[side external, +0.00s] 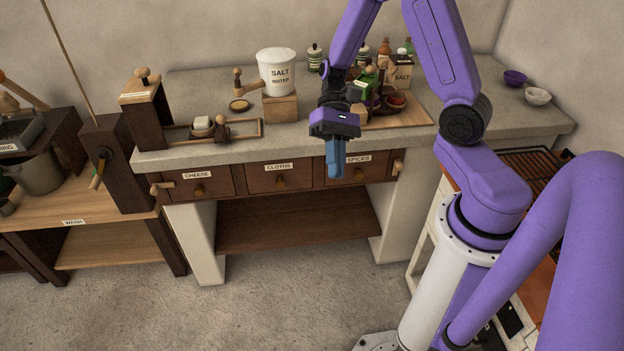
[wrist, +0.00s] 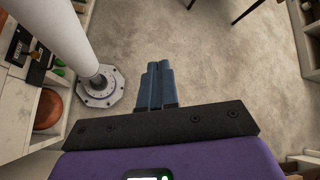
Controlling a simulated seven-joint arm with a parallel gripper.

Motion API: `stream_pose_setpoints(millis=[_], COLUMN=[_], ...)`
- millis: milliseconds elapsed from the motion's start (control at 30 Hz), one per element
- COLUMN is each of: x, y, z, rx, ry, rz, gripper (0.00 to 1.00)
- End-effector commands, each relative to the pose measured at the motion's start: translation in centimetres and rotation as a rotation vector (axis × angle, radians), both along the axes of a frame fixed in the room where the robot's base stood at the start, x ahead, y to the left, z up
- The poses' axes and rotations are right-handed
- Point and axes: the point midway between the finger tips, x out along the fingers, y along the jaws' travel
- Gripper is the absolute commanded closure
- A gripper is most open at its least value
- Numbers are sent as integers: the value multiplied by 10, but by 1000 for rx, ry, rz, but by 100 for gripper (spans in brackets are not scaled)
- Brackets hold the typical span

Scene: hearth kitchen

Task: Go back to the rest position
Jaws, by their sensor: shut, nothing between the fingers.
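My gripper (side external: 334,160) hangs from my purple arm in front of the counter, its blue fingers pointing down, in the side external view. The fingers are shut together with nothing between them.
A wash bench (side external: 100,205) stands at the left. The floor in front is clear.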

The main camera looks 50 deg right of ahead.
Motion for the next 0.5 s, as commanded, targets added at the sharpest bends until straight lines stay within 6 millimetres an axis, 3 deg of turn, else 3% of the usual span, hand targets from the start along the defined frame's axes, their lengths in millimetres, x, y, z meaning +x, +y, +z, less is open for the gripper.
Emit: stream_pose_setpoints(millis=[200,500], x=[-44,-87], y=[10,8], z=[17,35], rx=[-104,-193], ry=[-172,-466], rz=[365,817], gripper=[100,100])
